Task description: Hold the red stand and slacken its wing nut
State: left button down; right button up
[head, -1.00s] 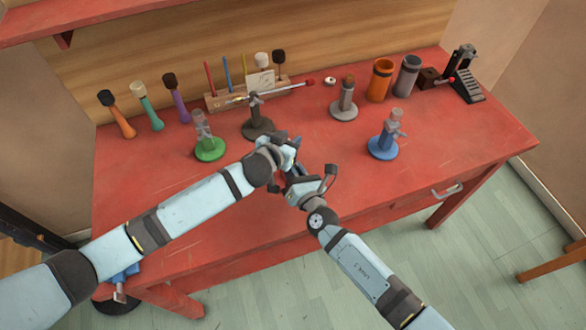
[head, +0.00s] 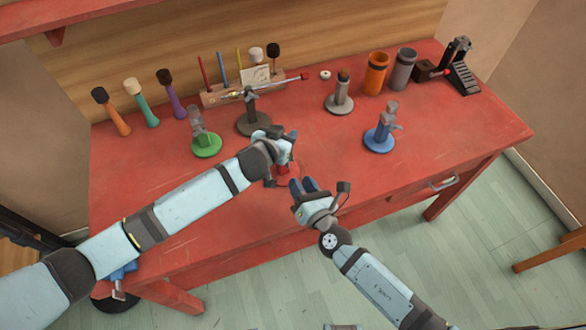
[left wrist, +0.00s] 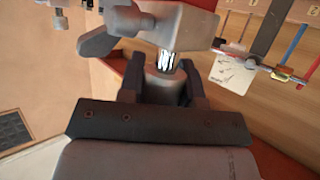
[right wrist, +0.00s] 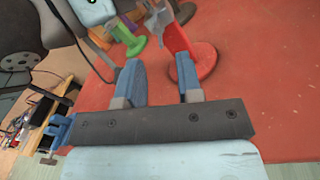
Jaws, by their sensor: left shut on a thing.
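The red stand (head: 284,171) is near the table's front middle, mostly hidden behind my left gripper in the head view. Its red base (right wrist: 206,62) and upright show in the right wrist view. My left gripper (head: 285,146) is shut on the stand's grey post (left wrist: 163,86). Above the fingers, the left wrist view shows a grey clamp head (left wrist: 180,25) with a dark winged part at its left, seemingly the wing nut (left wrist: 112,32). My right gripper (head: 303,188) is open and empty, in front of the stand and apart from it.
A green stand (head: 206,144), a dark stand (head: 254,124), a grey stand (head: 340,104) and a blue stand (head: 380,138) surround the red one at the left, back and right. Several mallets and cups line the back. The front right of the red table (head: 440,140) is clear.

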jog(key=v, duration=0.5)
pick_arm(q)
jog(key=c, duration=0.7)
grip_release()
